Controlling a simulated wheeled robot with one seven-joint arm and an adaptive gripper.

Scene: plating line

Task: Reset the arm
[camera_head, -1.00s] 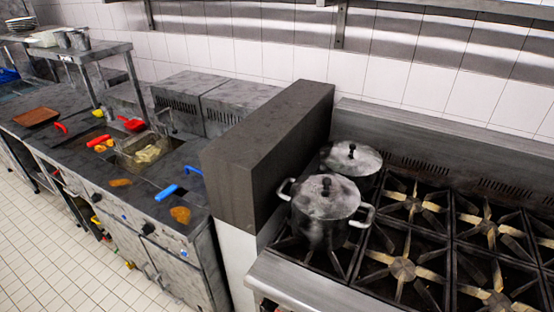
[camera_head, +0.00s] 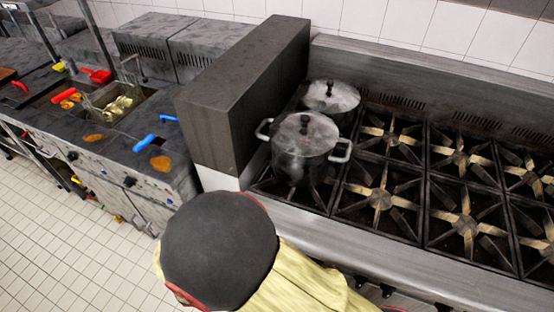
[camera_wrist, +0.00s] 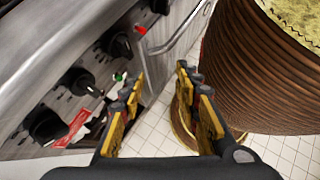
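My gripper (camera_wrist: 158,88) shows in the wrist view with its two yellow-and-dark fingers apart. Nothing is between them, and the tiled floor shows through the gap. It is beside the stove's front panel, which carries black knobs (camera_wrist: 117,44) on the left. In the head view, a dark rounded part of my arm with a yellow link is at the bottom middle, in front of the stove. The gripper itself is not visible in that view.
Two lidded pots, a front one (camera_head: 303,147) and a rear one (camera_head: 331,98), stand on the stove's left burners. The other burners (camera_head: 381,199) are bare. A dark partition (camera_head: 240,90) separates the stove from the fryer counter. A metal bar handle (camera_wrist: 180,35) is near the gripper. White floor (camera_head: 60,240) lies open at left.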

